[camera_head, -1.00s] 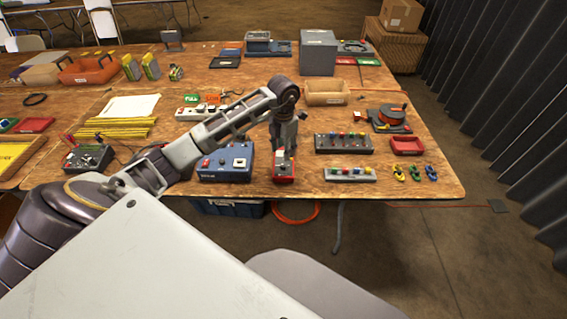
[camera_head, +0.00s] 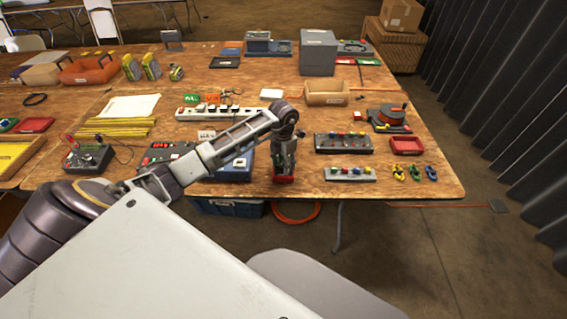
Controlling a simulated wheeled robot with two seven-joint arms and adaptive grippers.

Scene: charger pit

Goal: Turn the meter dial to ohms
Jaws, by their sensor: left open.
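A small red-cased device, which looks like the meter (camera_head: 284,180), lies near the front edge of the wooden table. My left gripper (camera_head: 283,169) points down over it and hides most of it, including any dial. Only its red front edge shows clearly. The gripper is open; whether its fingers touch the device or stand around a dial cannot be told. My right gripper is not in view.
A blue box (camera_head: 236,170) sits left of the red device, partly behind my left arm. A grey button panel (camera_head: 350,173) and a longer button box (camera_head: 343,143) stand to its right. A power strip (camera_head: 215,113) lies behind the arm.

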